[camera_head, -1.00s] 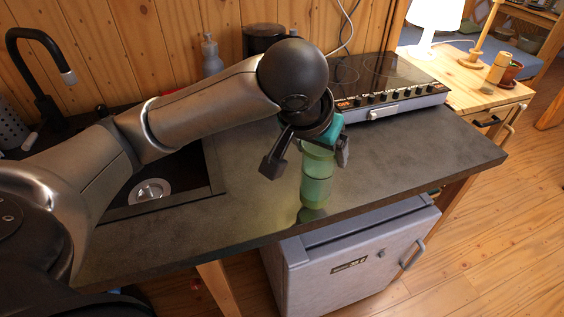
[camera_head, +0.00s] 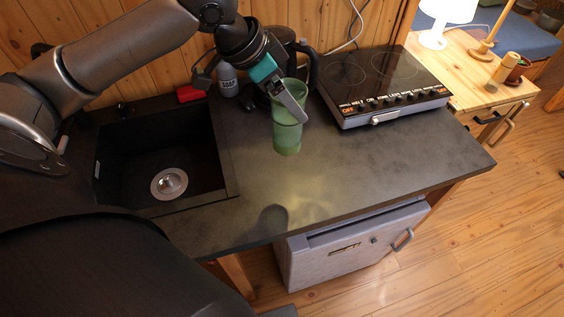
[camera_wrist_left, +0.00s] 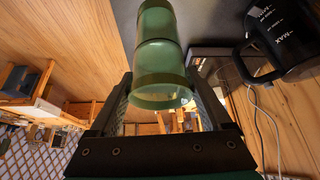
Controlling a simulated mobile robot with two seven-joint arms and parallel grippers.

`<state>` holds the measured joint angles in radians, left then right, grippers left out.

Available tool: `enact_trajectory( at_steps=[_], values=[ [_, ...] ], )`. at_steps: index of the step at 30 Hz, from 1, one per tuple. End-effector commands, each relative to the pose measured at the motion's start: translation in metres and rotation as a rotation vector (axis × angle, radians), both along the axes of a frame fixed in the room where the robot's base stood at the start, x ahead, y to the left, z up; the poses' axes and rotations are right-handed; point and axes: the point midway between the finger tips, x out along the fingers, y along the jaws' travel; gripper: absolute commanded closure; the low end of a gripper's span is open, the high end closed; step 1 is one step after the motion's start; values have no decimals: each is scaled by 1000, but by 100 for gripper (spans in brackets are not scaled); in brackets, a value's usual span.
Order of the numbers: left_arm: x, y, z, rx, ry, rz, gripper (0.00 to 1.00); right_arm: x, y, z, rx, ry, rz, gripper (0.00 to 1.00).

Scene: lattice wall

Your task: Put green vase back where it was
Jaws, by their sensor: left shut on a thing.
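The green vase (camera_head: 287,137) is translucent and looks upright in the head view. My left gripper (camera_head: 284,106) is shut on its upper part, with one grey finger across the near side. The vase hangs above the dark countertop (camera_head: 370,165); a round shadow and a greenish glow lie on the counter nearer to me. In the left wrist view the vase (camera_wrist_left: 160,60) stands out between the two fingers of the left gripper (camera_wrist_left: 165,100). The far finger is mostly hidden in the head view. My right gripper is not in view.
A black kettle (camera_wrist_left: 285,40) stands behind the vase, by the wooden wall. A grey bottle (camera_head: 228,80) and a red item (camera_head: 191,94) are left of it. The hob (camera_head: 385,85) is right, the sink (camera_head: 160,160) left. The counter's front middle is clear.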

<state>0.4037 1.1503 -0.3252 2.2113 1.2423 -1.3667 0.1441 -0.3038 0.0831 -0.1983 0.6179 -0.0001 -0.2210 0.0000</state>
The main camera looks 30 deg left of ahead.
Motion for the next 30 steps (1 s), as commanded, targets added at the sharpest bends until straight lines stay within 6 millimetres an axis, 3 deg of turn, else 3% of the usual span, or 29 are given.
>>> enact_trajectory(
  at_steps=[1, 6, 11, 14, 24, 30],
  values=[
    [0, 4, 14, 1, 0, -19, 100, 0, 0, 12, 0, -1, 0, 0],
    [0, 11, 31, 1, -1, -77, 100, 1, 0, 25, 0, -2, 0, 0],
    [0, 12, 29, 0, 3, -99, 100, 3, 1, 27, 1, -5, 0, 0],
    [-1, 13, 11, 0, 6, -101, 100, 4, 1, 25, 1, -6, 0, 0],
    [-1, 12, -80, -2, 5, -100, 100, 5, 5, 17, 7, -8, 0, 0],
    [0, 12, -116, -1, 2, -99, 100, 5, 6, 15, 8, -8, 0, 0]
  ],
)
